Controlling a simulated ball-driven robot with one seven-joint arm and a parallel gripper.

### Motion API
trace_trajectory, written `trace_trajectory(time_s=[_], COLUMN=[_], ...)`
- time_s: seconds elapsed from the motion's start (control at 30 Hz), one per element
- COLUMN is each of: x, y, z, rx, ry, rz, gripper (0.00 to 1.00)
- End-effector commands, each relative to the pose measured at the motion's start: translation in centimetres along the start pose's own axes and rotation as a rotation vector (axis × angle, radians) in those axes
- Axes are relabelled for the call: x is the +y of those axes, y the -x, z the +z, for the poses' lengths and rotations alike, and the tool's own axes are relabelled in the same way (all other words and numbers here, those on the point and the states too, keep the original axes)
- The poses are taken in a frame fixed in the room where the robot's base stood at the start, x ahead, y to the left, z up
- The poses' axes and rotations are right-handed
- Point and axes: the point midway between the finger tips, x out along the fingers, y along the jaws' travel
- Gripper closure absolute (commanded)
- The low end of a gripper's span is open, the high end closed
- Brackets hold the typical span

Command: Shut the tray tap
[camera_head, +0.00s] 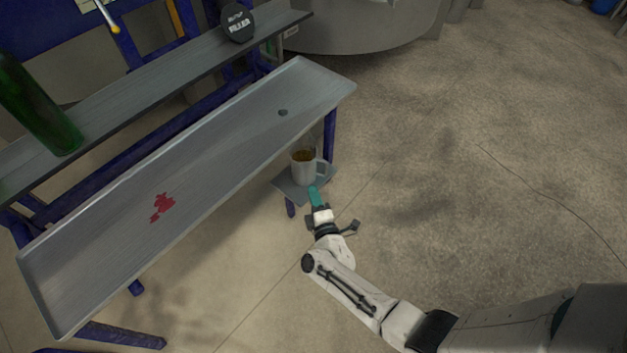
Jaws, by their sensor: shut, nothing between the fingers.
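The long grey metal tray (215,140) runs diagonally across the left half, with a small dark round spot (283,112) near its far right end. Below that end, a light mug (305,170) holding amber liquid stands on a small grey plate (290,186). I cannot make out the tap or its handle clearly; the tray's rim may hide it. My gripper (315,195), with teal fingers, is shut and empty. In the picture it is just below the mug, over the plate's near edge; I cannot tell whether it touches either.
A red stain (162,207) marks the tray floor. A green bottle (38,108) and a round black sign (237,22) stand on the dark shelf (130,88) behind. A large grey vat (365,28) is at the back. The concrete floor to the right (470,150) is clear.

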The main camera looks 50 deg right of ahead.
Motion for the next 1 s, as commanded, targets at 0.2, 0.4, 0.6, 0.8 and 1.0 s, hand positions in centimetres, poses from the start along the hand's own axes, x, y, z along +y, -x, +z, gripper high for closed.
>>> trace_trajectory(time_s=[0.2, 0.4, 0.6, 0.8, 1.0], x=[-0.4, -0.5, -0.4, -0.2, 0.0], y=[-3.9, -7.9, -10.5, -11.6, -11.8], z=[0.1, 0.1, 1.6, 2.6, 2.8], rx=[-0.003, -0.002, -0.004, 0.0, 0.001], ry=[-0.001, -0.002, 0.0, 0.0, 0.0], rz=[0.004, 0.004, 0.002, 0.0, 0.0], gripper=[1.0, 1.0, 1.0, 1.0, 1.0])
